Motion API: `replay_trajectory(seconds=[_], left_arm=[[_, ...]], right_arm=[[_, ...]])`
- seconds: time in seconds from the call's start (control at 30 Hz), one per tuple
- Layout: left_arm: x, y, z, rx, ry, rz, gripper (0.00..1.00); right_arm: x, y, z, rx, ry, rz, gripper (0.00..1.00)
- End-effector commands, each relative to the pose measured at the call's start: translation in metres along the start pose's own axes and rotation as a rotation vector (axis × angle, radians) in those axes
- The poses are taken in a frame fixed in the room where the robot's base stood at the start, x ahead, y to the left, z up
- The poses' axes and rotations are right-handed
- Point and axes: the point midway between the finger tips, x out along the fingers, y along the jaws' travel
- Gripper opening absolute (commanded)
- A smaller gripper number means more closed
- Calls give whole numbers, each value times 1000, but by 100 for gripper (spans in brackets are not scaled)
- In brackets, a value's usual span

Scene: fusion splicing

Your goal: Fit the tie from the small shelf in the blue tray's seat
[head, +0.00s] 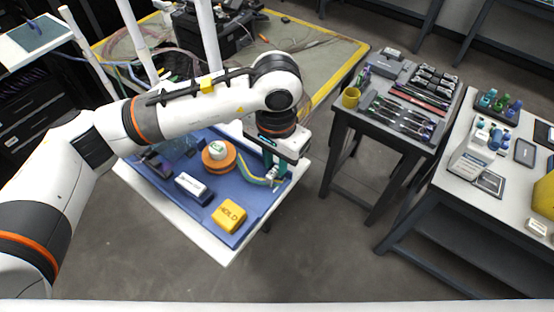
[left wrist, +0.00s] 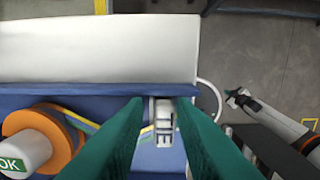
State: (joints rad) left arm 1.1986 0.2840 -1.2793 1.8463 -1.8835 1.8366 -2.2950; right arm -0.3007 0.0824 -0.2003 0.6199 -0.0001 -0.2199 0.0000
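The blue tray (head: 238,237) lies on a white table, and its rim crosses the left wrist view (left wrist: 60,98). My left gripper (head: 275,175) points down at the tray's right side. In the left wrist view its green fingers (left wrist: 162,100) stand apart on either side of a small white piece with dark letters, seemingly the tie (left wrist: 165,122). It lies just inside the tray's rim; a gap shows on its left, and whether it sits fully down is unclear. My right gripper (left wrist: 238,98) seems to show small at the right of that view, its fingers unclear.
In the tray are an orange spool (head: 218,165) with a white top, a white and navy box (head: 193,189) and a yellow HOLD block (head: 229,216). A dark tool table (head: 352,121) and a white table (head: 448,184) stand to the right, with open floor between.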

Motion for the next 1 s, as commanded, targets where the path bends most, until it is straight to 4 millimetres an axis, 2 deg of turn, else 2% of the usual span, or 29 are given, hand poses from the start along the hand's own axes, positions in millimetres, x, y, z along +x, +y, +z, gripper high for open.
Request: replay_trajectory(seconds=[0.03,0.37,0.6,0.67,1.0], left_arm=[[4,-5,-2,9,8,-10,35],[4,-8,-4,15,14,-16,35],[-13,-7,-3,14,13,-16,35],[-16,-6,-1,14,4,-12,35],[-90,-3,0,9,0,-7,35]], right_arm=[[1,-1,0,0,1,-1,0],[-2,-1,0,1,1,-1,0],[-28,2,3,2,0,2,0],[-14,2,2,2,-1,3,0],[16,3,-1,2,0,3,0]])
